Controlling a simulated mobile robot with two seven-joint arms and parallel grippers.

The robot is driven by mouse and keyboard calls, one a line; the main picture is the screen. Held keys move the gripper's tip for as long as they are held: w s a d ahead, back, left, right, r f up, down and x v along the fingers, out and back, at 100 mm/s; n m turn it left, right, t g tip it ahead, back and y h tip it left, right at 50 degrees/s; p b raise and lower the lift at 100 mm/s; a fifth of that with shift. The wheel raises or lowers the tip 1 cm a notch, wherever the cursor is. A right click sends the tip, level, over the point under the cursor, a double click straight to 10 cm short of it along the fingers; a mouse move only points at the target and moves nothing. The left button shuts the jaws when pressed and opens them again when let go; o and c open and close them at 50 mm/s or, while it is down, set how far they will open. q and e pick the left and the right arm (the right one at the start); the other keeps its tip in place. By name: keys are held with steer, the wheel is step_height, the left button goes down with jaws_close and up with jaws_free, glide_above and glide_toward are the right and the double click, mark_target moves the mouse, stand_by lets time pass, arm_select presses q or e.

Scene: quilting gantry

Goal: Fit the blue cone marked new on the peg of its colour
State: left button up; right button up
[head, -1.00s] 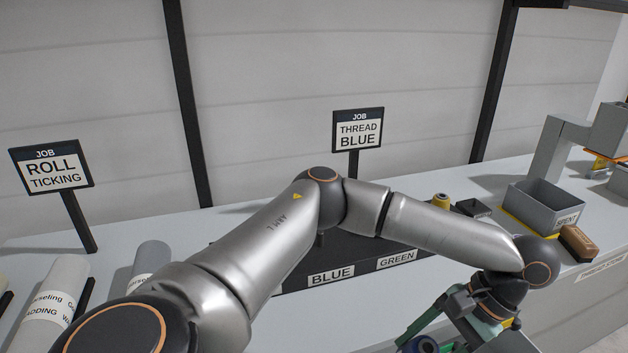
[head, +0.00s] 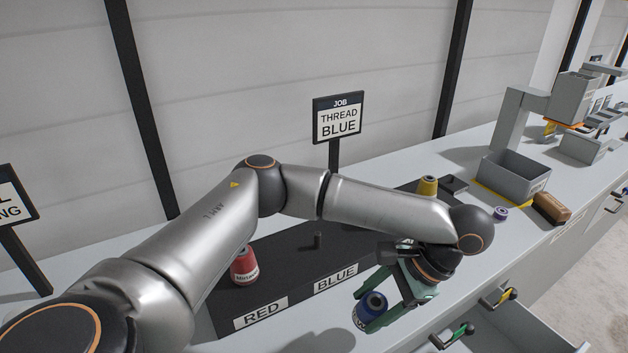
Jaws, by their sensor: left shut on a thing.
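A blue cone (head: 370,307) is between the green fingers of my left gripper (head: 366,305), which is shut on it. It is held in front of the black peg rack (head: 285,262), near the BLUE label (head: 335,278) and apart from the pegs. A bare dark peg (head: 317,240) stands on the rack behind the BLUE label. A red cone (head: 244,266) sits behind the RED label (head: 262,313). My left arm hides part of the rack, including the green place. My right gripper is not in view.
A yellow cone (head: 427,186) stands at the rack's far end. A grey bin (head: 514,176), a small purple-blue spool (head: 500,213) and a brown block (head: 551,208) are to the right. An open drawer (head: 500,335) lies at the lower right. A THREAD BLUE sign (head: 338,118) stands behind.

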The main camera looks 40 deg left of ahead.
arm_select(q)
steer(key=w+a+r+m+t+h+p, duration=0.1)
steer(key=w+a+r+m+t, duration=0.1)
steer(key=a+m, duration=0.4)
steer(key=w+a+r+m+t+h+p, duration=0.1)
steer(key=w+a+r+m+t, duration=0.2)
steer(key=a+m, duration=0.4)
steer(key=w+a+r+m+t+p, duration=0.1)
steer(key=w+a+r+m+t, duration=0.2)
steer(key=m, duration=1)
steer(key=a+r, duration=0.3)
steer(key=shift+a+r+t+h, duration=0.2)
steer(key=shift+a+t+h, duration=0.2)
steer(key=shift+f+b, duration=0.65)
steer(key=shift+f, duration=2.15)
steer(key=shift+p, duration=0.8)
